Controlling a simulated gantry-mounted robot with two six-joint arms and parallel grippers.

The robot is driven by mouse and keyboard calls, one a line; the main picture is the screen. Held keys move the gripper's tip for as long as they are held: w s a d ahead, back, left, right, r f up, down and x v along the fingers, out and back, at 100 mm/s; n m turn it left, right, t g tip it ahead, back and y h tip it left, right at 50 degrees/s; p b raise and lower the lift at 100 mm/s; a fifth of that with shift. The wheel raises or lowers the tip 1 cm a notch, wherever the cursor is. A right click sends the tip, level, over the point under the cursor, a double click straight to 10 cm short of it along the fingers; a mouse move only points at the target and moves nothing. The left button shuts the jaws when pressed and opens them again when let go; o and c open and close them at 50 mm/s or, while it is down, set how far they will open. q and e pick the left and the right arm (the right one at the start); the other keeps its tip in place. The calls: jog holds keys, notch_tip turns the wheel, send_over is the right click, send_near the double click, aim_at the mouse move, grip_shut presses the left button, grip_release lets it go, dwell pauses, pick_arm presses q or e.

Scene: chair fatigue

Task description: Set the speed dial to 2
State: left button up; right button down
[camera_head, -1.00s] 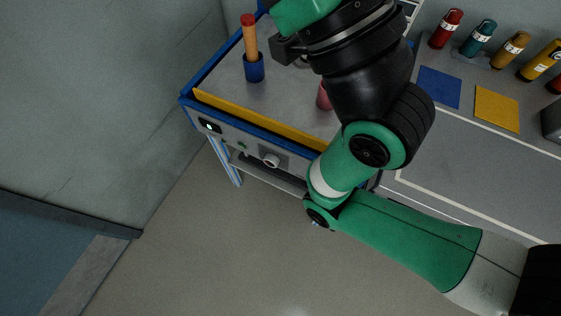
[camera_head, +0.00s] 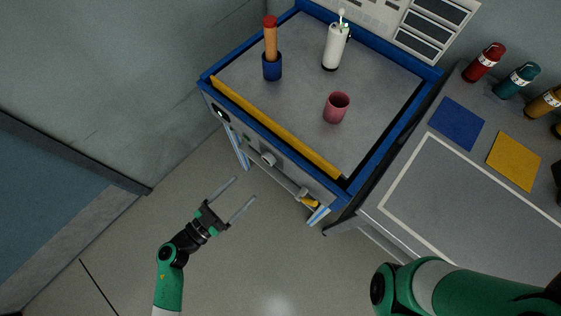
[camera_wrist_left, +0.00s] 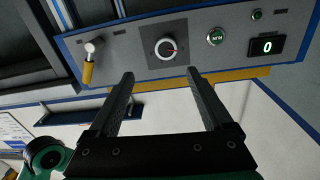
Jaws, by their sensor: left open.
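The speed dial (camera_head: 268,159) is a round knob on the front panel of the blue-edged bench in the head view. In the left wrist view the dial (camera_wrist_left: 165,49) has a light rim, a dark face and a small red mark on its right side; its numbers are too small to read. My left gripper (camera_head: 245,189) is open and empty, in front of and apart from the panel. In the left wrist view its two fingers (camera_wrist_left: 159,75) point toward the panel, with the dial beyond the gap between them. My right gripper is out of view.
Beside the dial are a green button (camera_wrist_left: 216,37), a display (camera_wrist_left: 267,46) reading 0 and a lever with a yellow handle (camera_wrist_left: 88,72). A pink cup (camera_head: 336,108), a blue holder (camera_head: 272,68) and a white container (camera_head: 335,47) stand on the bench top. The floor before it is clear.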

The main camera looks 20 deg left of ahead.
aim_at(266, 161)
pick_arm(q)
jog(key=shift+n+y, duration=0.3)
jog(key=b+x, duration=0.1)
jog(key=x, duration=0.2)
jog(key=b+x, duration=0.2)
jog(key=x, duration=0.1)
jog(key=b+x, duration=0.1)
jog(key=x, duration=0.2)
jog(key=shift+w+a+f, duration=0.25)
jog(key=shift+w+f, duration=0.05)
jog(key=shift+w, duration=0.1)
jog(key=shift+w+d+r, duration=0.1)
jog(key=shift+w+d, duration=0.15)
jog(key=shift+w, duration=0.25)
grip_shut()
